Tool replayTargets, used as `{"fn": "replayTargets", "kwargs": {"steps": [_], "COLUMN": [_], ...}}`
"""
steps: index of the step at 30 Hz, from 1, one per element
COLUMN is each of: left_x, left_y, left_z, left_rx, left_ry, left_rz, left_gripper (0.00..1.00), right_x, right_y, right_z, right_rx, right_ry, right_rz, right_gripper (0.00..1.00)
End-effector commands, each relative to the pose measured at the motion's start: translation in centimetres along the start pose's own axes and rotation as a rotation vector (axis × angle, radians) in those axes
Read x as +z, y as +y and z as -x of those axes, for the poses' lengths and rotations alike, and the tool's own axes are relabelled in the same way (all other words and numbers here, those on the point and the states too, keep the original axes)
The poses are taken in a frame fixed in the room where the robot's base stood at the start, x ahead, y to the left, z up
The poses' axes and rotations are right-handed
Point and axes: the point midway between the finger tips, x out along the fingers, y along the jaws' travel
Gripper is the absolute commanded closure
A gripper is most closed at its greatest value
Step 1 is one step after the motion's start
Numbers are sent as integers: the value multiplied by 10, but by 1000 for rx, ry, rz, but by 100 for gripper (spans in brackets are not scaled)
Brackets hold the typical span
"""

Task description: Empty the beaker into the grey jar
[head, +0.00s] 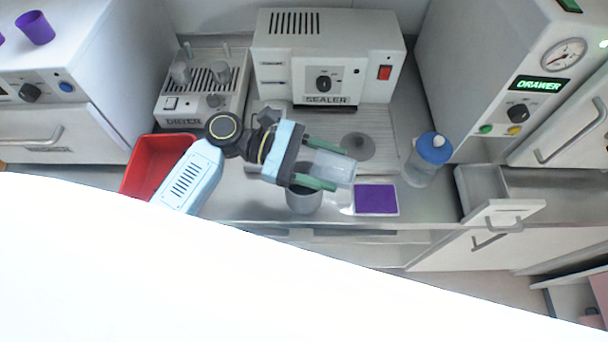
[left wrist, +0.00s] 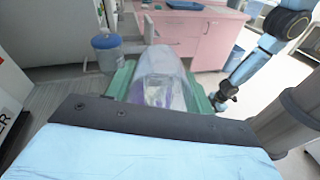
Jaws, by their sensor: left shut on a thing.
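My left gripper (head: 325,168) has green fingers and is shut on a clear beaker (head: 335,168). The beaker lies across the head view, pointing right, above the counter. It also shows between the fingers in the left wrist view (left wrist: 162,75). Purple shows through its clear wall there; I cannot tell whether that is contents or the mat beyond. The grey jar (head: 304,201) stands on the counter below the gripper, its top partly hidden by the lower finger. Whether the beaker's mouth is over the jar is unclear.
A purple mat (head: 376,199) lies right of the jar. A blue-capped bottle (head: 428,160) stands further right, near an open drawer (head: 503,214). The sealer (head: 328,60) and dryer (head: 203,85) stand behind. A red bin (head: 143,170) is at the left.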

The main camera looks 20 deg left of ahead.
Motion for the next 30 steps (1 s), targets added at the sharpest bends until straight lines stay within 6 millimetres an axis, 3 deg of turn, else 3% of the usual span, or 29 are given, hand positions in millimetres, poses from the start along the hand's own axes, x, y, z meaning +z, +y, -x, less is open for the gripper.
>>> {"fn": "replayTargets", "kwargs": {"steps": [21,30], "left_x": [2,16], "left_y": [0,2], "left_z": [2,6], "left_rx": [19,36], "left_ry": [-105,-218], "left_rz": [-6,-7], "left_gripper": [71,71], "right_x": [1,1], "right_y": [0,0], "right_z": [-8,-8], "right_rx": [0,0], "right_ry": [0,0], "right_rz": [0,0], "right_gripper": [64,64]}}
